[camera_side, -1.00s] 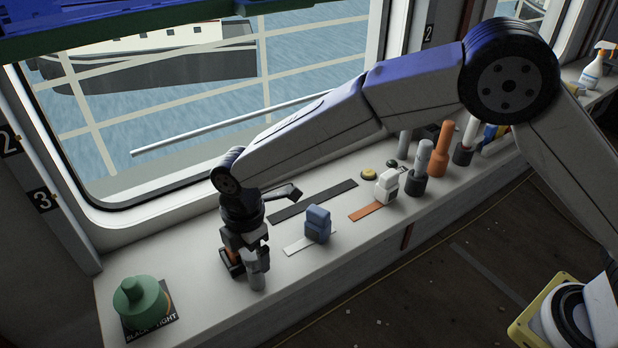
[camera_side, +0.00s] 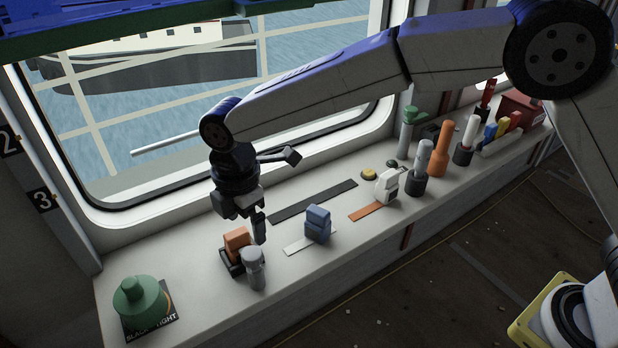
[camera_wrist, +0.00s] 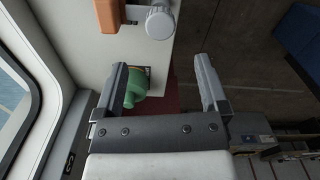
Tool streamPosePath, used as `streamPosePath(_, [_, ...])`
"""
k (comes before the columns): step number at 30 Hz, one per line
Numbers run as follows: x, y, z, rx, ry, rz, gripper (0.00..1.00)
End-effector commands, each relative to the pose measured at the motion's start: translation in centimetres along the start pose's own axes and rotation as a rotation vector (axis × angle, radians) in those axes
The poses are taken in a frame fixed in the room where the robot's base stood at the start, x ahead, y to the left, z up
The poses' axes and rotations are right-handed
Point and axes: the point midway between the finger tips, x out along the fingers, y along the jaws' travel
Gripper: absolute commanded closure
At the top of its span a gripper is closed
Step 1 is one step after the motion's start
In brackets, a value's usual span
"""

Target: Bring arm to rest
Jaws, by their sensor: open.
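My gripper (camera_side: 244,222) hangs over the window ledge (camera_side: 195,290) in the side view. It is open, with nothing between its fingers. In the wrist view the two fingers of my gripper (camera_wrist: 162,76) stand wide apart. Just below the gripper in the side view, an orange block (camera_side: 236,241) sits in a black holder, beside a grey round-topped cylinder (camera_side: 254,272). The gripper appears clear of both. The orange block (camera_wrist: 108,16) and the grey cylinder (camera_wrist: 160,22) show at the top of the wrist view.
A green bell-shaped thing (camera_side: 140,303) stands at the ledge's left end. A blue block (camera_side: 317,223) and a white device (camera_side: 387,185) stand to the right. An orange cylinder (camera_side: 440,150) and several coloured items stand farther right. The window is behind the ledge.

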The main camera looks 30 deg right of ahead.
Motion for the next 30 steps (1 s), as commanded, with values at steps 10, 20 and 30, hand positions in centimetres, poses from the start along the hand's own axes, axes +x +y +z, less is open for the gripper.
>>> streamPosePath(10, [-0.1, 0.0, 0.1, 0.002, 0.000, 0.000, 0.07])
streamPosePath(20, [-0.1, -0.4, 3.9, 0.172, 0.009, 0.019, 0.07])
streamPosePath(30, [0.2, -3.8, 13.5, 0.643, 0.041, 0.073, 0.07])
